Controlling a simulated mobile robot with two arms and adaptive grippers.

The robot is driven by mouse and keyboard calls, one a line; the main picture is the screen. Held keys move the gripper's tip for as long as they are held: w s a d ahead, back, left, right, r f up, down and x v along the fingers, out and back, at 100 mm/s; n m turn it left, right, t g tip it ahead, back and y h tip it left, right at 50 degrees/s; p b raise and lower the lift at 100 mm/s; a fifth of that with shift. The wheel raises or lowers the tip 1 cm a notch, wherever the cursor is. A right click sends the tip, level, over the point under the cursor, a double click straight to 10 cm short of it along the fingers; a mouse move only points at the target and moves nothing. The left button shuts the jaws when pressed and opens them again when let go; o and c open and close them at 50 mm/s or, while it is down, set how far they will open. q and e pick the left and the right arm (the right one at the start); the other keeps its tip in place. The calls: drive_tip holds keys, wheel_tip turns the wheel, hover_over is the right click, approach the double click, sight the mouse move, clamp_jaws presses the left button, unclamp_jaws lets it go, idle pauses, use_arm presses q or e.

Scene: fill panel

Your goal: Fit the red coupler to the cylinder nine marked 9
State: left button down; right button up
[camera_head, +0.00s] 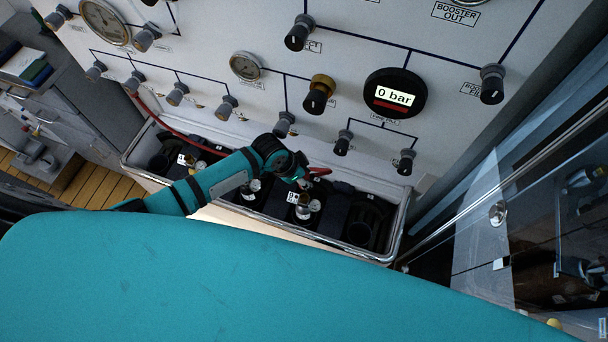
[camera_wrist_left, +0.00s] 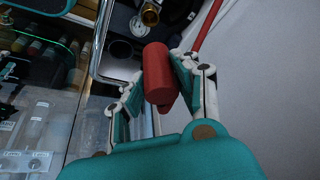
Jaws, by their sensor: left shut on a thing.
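My left gripper (camera_head: 310,179) reaches over the cylinder trough in the head view. In the left wrist view its white and teal fingers (camera_wrist_left: 158,88) are shut on the red coupler (camera_wrist_left: 158,72), a short red cylinder. In the head view only a bit of red, the coupler (camera_head: 320,171), shows at the fingertips. It is held above the trough, apart from the cylinder tops. A cylinder valve (camera_head: 303,211) stands just below the gripper, beside a small white tag (camera_head: 292,197); its number is too small to read surely. My right gripper is not in view.
The metal-rimmed trough (camera_head: 385,258) holds several dark cylinders. A red hose (camera_head: 178,132) runs along its left back. Behind rises the white panel (camera_head: 330,65) with knobs, gauges and a display (camera_head: 396,95) reading 0 bar. Glass (camera_head: 490,220) stands to the right.

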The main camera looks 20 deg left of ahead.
use_arm(q)
drive_tip(key=shift+f+b, duration=0.5)
drive_tip(key=shift+f, duration=0.45)
wheel_tip(320, 180, down, 4)
drive_tip(key=b, duration=0.2)
drive_tip(key=shift+r+b, duration=0.2)
drive_tip(key=shift+b, duration=0.1)
drive_tip(key=shift+f, duration=0.1)
drive_tip(key=shift+p, duration=0.55)
idle(0.5)
drive_tip(key=shift+f+b, duration=1.1)
drive_tip(key=shift+f, duration=0.4)
drive_tip(key=c, duration=0.9)
unclamp_jaws()
drive_tip(key=v, duration=1.2)
